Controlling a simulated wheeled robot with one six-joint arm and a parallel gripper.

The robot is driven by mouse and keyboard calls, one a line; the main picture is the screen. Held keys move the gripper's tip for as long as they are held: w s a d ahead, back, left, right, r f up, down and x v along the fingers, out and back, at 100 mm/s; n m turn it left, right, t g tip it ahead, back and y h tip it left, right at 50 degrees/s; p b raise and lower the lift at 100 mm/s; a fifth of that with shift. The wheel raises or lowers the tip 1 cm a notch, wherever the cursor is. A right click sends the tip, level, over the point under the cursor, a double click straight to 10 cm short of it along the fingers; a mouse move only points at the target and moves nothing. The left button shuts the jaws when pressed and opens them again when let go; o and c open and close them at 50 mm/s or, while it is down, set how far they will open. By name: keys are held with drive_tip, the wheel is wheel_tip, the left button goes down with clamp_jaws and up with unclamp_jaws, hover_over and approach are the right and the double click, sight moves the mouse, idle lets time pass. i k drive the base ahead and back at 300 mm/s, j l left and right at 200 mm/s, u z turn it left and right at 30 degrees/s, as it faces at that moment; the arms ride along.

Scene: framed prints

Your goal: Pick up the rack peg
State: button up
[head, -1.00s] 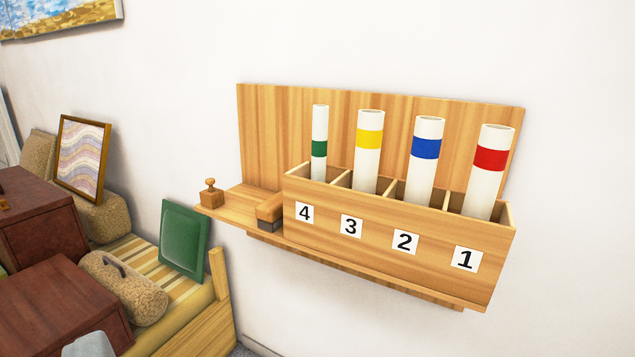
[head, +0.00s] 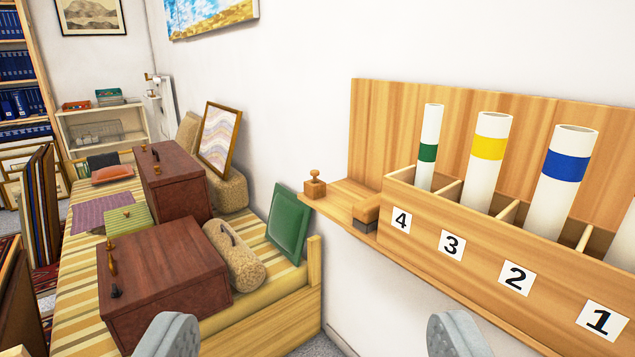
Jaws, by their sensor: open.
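A wall rack of light wood (head: 400,125) is at the right, with numbered compartments holding rolled tubes. No thing in view is clearly the rack peg. A small wooden block with a knob on top (head: 314,185) stands upright at the left end of the rack's shelf; I cannot tell whether it is the peg. A wooden block with a dark base (head: 366,212) sits between it and compartment 4. My gripper (head: 312,335) shows at the bottom edge as two grey fingertips, wide apart, open and empty, nearer to me than the rack.
White tubes with green (head: 428,152), yellow (head: 488,147) and blue (head: 567,166) bands stand in the rack.

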sight(315, 173)
drive_tip(key=i+l, duration=0.15)
drive_tip(key=i, duration=0.8)
